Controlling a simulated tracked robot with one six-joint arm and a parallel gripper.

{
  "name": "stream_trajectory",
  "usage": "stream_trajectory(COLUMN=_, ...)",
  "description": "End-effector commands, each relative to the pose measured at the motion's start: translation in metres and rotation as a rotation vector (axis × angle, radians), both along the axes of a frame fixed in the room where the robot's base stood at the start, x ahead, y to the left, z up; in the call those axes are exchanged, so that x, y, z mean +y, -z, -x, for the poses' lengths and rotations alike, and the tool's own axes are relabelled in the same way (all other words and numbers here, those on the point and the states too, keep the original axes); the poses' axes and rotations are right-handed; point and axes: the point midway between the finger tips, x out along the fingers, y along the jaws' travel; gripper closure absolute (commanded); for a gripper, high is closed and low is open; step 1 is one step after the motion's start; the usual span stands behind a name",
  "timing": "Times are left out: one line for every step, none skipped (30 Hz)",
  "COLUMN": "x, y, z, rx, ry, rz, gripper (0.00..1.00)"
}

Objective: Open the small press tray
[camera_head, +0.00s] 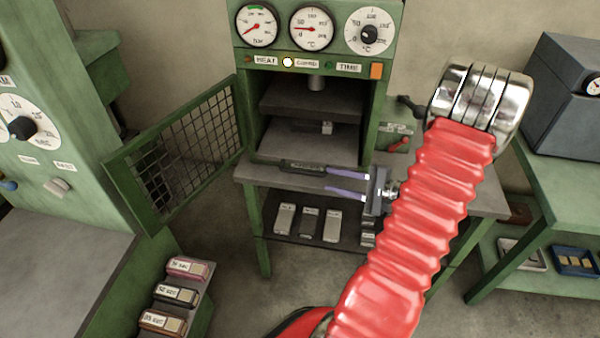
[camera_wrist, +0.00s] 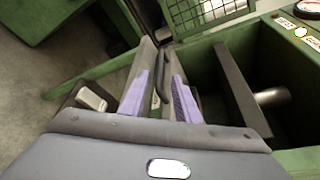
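The small press (camera_head: 310,62) is a green cabinet with three dials and a dark, open chamber. Its tray front (camera_head: 300,165) is a dark, labelled strip low at the chamber mouth, level with the bench. My gripper (camera_head: 328,181), with two purple fingers, comes in from the right just in front of this strip. In the wrist view the fingers (camera_wrist: 160,82) are apart, and a dark bar handle (camera_wrist: 163,70) shows in the gap between them. I see no clear contact with the handle. My red bellows arm hides part of the bench on the right.
The mesh door (camera_head: 185,155) stands swung open to the left. A green machine (camera_head: 60,130) stands at far left, with labelled blocks (camera_head: 175,295) below. Metal blocks (camera_head: 308,223) lie on the lower shelf. A grey box (camera_head: 565,95) sits on the right-hand bench.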

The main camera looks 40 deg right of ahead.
Motion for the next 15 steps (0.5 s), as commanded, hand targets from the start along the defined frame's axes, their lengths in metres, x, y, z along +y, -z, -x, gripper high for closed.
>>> stream_trajectory(x=0.003, y=0.002, z=-0.006, rx=0.0, ry=-0.004, rz=-0.001, gripper=0.71)
stream_trajectory(x=0.005, y=0.002, z=-0.01, rx=0.0, ry=-0.004, rz=-0.001, gripper=0.71)
stream_trajectory(x=0.006, y=0.004, z=-0.015, rx=0.0, ry=-0.004, rz=-0.001, gripper=0.71)
stream_trajectory(x=0.008, y=0.005, z=-0.018, rx=0.001, ry=-0.004, rz=-0.001, gripper=0.71)
stream_trajectory(x=0.009, y=0.006, z=-0.022, rx=0.001, ry=-0.004, rz=-0.001, gripper=0.71)
stream_trajectory(x=0.011, y=0.007, z=-0.028, rx=0.001, ry=-0.004, rz=-0.001, gripper=0.71)
stream_trajectory(x=0.012, y=0.008, z=-0.031, rx=0.001, ry=-0.004, rz=-0.001, gripper=0.71)
stream_trajectory(x=0.014, y=0.009, z=-0.035, rx=0.001, ry=-0.004, rz=-0.001, gripper=0.71)
stream_trajectory(x=0.015, y=0.01, z=-0.04, rx=0.001, ry=-0.003, rz=-0.002, gripper=0.71)
stream_trajectory(x=0.017, y=0.011, z=-0.044, rx=0.0, ry=-0.004, rz=-0.001, gripper=0.71)
stream_trajectory(x=0.018, y=0.011, z=-0.048, rx=0.0, ry=-0.004, rz=-0.001, gripper=0.71)
stream_trajectory(x=0.02, y=0.013, z=-0.053, rx=0.0, ry=-0.004, rz=-0.001, gripper=0.71)
stream_trajectory(x=0.021, y=0.014, z=-0.057, rx=0.002, ry=-0.003, rz=0.0, gripper=0.71)
stream_trajectory(x=0.023, y=0.015, z=-0.061, rx=0.002, ry=-0.003, rz=0.0, gripper=0.71)
stream_trajectory(x=0.024, y=0.016, z=-0.066, rx=0.002, ry=-0.003, rz=0.0, gripper=0.71)
